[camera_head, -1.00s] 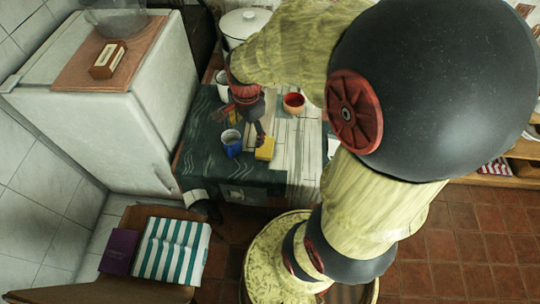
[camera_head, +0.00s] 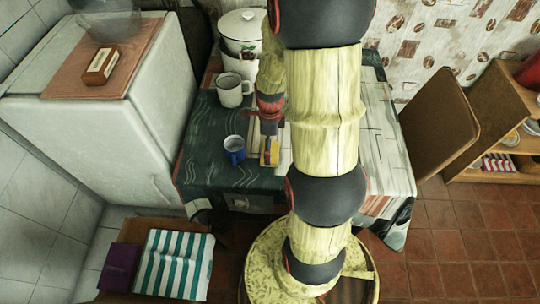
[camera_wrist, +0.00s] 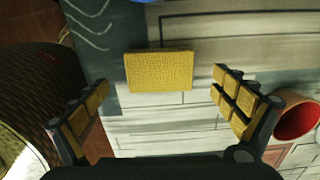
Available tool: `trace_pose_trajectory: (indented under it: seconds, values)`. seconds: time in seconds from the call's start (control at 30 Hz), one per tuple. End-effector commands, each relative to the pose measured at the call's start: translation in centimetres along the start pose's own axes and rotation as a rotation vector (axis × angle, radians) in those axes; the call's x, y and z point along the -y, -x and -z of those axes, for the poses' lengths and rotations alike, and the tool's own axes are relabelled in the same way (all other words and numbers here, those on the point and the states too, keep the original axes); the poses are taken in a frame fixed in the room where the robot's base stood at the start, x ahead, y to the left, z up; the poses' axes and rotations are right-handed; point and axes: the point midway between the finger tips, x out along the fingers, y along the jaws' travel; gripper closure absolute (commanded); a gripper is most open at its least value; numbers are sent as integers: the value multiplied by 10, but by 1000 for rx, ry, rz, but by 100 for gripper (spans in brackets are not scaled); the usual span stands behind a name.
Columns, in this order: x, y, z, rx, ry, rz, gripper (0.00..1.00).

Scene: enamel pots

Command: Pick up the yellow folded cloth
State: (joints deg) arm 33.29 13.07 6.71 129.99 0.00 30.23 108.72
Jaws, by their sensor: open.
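The yellow folded cloth (camera_wrist: 159,71) lies flat on the table, across the edge between the dark cloth pattern and the pale planks. In the head view the yellow folded cloth (camera_head: 270,153) is partly hidden by my gripper (camera_head: 269,136). In the wrist view my gripper (camera_wrist: 163,112) is open, with its yellow-padded fingers wide apart. The cloth lies between the lines of the two fingers, beyond the tips, and nothing is held. The height of the fingertips over the cloth is hard to tell.
A white mug (camera_head: 230,90) and a white lidded pot (camera_head: 242,36) stand farther back. A red bowl (camera_wrist: 297,119) is close to the right finger in the wrist view. A box with a striped cloth (camera_head: 172,264) is at lower left.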

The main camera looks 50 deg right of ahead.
Motion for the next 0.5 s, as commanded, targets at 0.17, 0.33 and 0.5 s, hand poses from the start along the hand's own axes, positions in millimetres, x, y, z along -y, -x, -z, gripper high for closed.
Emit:
trace_pose_trajectory:
  seconds: [0.17,0.33,0.5]
  values:
    - [-1,-28,0,0,1,-1,3]
    - [0,-28,0,0,1,1,3]
    - [0,-28,0,0,1,0,8]
